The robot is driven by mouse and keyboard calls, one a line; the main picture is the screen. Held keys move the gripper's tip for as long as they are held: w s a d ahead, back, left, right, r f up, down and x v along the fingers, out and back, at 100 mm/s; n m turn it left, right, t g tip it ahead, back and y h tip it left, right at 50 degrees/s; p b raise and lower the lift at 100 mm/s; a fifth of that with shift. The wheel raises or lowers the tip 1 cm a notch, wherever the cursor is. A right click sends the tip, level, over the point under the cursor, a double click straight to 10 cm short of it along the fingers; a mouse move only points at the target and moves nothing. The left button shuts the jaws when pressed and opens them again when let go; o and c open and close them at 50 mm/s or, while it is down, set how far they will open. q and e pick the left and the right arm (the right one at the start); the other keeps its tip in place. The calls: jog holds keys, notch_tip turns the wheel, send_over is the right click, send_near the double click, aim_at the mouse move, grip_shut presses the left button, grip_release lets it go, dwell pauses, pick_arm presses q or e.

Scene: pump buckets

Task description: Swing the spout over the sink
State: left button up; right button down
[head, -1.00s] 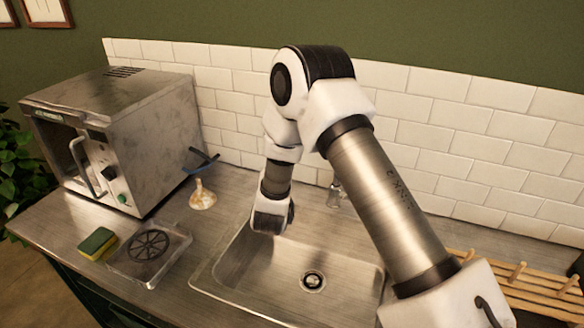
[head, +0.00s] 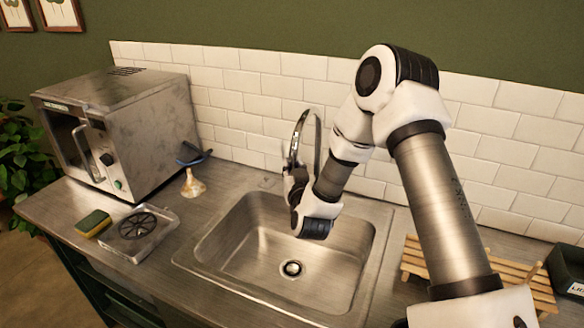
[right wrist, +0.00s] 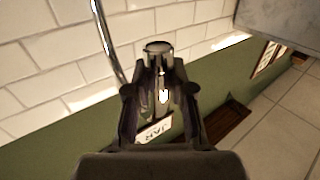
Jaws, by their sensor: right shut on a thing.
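The metal spout (head: 303,122) is a thin arch rising in front of the tiled wall behind the sink. My right gripper (head: 294,180) is shut on the spout's free end, at the back of the sink in the head view. The right wrist view shows the cylindrical spout end (right wrist: 158,50) between the fingers and the curved pipe (right wrist: 106,40) rising at left. The steel sink (head: 225,262) has a round drain (head: 291,268) in its basin. My right arm hides the faucet's base. My left gripper is not in view.
A steel microwave (head: 150,135) stands at the left. A sponge (head: 93,223), a tray with a round black grate (head: 140,232) and a small pale funnel-like thing (head: 193,184) lie left of the sink. A wooden rack (head: 520,283) and a dark bin (head: 566,268) stand at right.

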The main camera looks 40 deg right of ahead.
dwell(0.4)
jog(key=c, duration=1.2)
grip_release()
jog(key=shift+o, duration=1.1)
jog(key=shift+d, duration=0.15)
jog(key=shift+w+d+f, duration=0.1)
jog(key=v, duration=1.2)
